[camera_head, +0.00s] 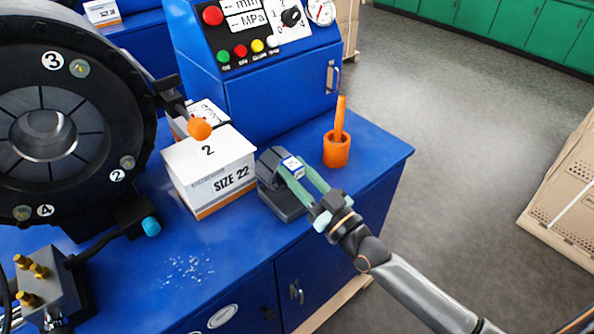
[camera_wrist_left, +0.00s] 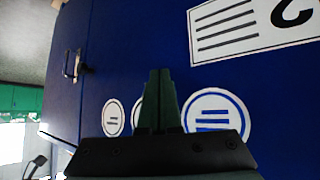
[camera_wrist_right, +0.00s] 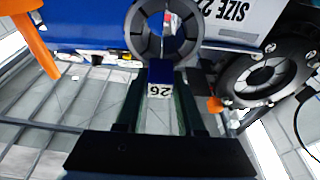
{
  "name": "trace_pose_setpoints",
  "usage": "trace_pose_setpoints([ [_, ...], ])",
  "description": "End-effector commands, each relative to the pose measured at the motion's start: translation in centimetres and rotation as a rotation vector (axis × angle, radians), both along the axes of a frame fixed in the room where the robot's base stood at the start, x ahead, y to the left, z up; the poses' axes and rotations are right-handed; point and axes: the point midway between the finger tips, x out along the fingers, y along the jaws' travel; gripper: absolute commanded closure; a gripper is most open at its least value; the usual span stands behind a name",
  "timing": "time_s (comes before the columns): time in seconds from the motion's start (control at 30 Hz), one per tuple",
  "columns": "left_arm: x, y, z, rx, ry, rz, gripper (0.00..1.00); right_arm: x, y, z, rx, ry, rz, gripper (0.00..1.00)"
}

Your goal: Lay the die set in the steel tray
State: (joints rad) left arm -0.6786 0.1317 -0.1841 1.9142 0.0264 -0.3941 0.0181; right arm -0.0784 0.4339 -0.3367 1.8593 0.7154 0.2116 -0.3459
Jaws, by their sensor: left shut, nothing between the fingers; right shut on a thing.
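The die set (camera_head: 272,165) is a dark grey ring of segments with a blue tab labelled 26. It stands upright by a dark grey base (camera_head: 285,206) on the blue bench; I cannot tell whether they touch, or whether this base is the steel tray. My right gripper (camera_head: 296,174) is shut on the blue tab. In the right wrist view, the ring (camera_wrist_right: 135,38) shows beyond my fingertips (camera_wrist_right: 160,88). My left gripper (camera_wrist_left: 160,75) is shut and empty before a blue panel with round labels. It is outside the head view.
A white SIZE 22 box (camera_head: 210,170) stands left of the die set. An orange cup with a stick (camera_head: 337,150) stands to its right. The large crimper (camera_head: 70,110) fills the left, and a control cabinet (camera_head: 275,95) stands behind. Bench (camera_head: 385,150) is bare at right.

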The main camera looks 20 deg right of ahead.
Motion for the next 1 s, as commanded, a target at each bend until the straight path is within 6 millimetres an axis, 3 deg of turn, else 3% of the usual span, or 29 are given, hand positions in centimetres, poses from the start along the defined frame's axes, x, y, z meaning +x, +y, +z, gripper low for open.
trace_pose_setpoints([
  [0.03, 0.0, 0.0, -0.1, 0.0, 0.0, 0.0, 1.0, 0.1, -0.1, 0.7, 0.006, -0.021, -0.002, 1.0],
  [1.0, 0.0, 0.0, -1.6, 0.0, 0.0, 0.0, 1.0, 0.0, -0.1, -1.2, 0.005, -0.023, -0.003, 1.0],
])
